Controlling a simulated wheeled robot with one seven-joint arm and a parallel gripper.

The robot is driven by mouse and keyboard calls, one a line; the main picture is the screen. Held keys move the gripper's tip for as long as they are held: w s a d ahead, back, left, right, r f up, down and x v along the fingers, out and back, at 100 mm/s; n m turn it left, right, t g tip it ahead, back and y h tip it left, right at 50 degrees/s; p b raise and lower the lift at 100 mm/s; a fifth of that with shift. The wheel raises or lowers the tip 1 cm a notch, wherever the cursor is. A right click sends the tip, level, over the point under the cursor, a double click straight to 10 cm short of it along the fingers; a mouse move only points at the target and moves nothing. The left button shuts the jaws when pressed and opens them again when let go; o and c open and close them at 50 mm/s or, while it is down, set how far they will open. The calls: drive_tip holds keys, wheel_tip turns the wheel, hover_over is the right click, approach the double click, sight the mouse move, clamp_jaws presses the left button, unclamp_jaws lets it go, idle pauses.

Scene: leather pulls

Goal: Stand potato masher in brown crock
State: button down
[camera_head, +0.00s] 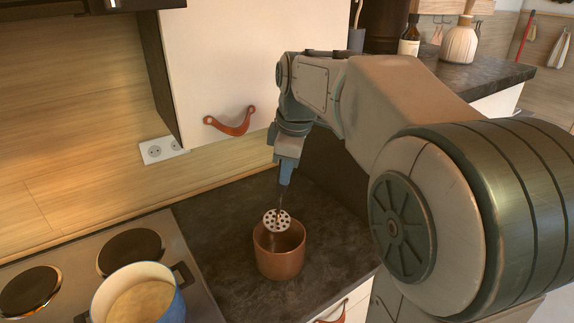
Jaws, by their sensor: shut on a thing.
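The brown crock (279,262) stands upright on the dark counter, right of the stove. My gripper (285,183) is above the crock, pointing down. It is shut on the potato masher (277,220), whose round perforated head hangs below the gripper. In the picture the head overlaps the crock's far rim and opening. I cannot tell whether it is just above the opening or partly inside it. The masher's handle is mostly hidden by the gripper.
A blue pot (139,294) sits on the stove (190,250) to the left. A cream cabinet with a leather pull (230,122) hangs behind my gripper. A bottle (410,36) and a ribbed vase (459,42) stand on the far counter. Dark counter (215,225) around the crock is clear.

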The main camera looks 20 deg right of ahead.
drive_tip(key=s+b+x, duration=0.2)
drive_tip(key=b+x, duration=0.6)
drive_tip(key=x, duration=0.4)
drive_tip(key=shift+d+f+b, duration=0.2)
drive_tip(key=shift+d+b, duration=0.2)
drive_tip(key=shift+s+f, duration=0.15)
drive_tip(key=shift+f, duration=0.15)
idle(0.4)
drive_tip(key=c, duration=1.2)
unclamp_jaws()
drive_tip(key=shift+o, duration=0.2)
drive_tip(key=o, duration=0.5)
drive_tip(key=shift+r, duration=0.15)
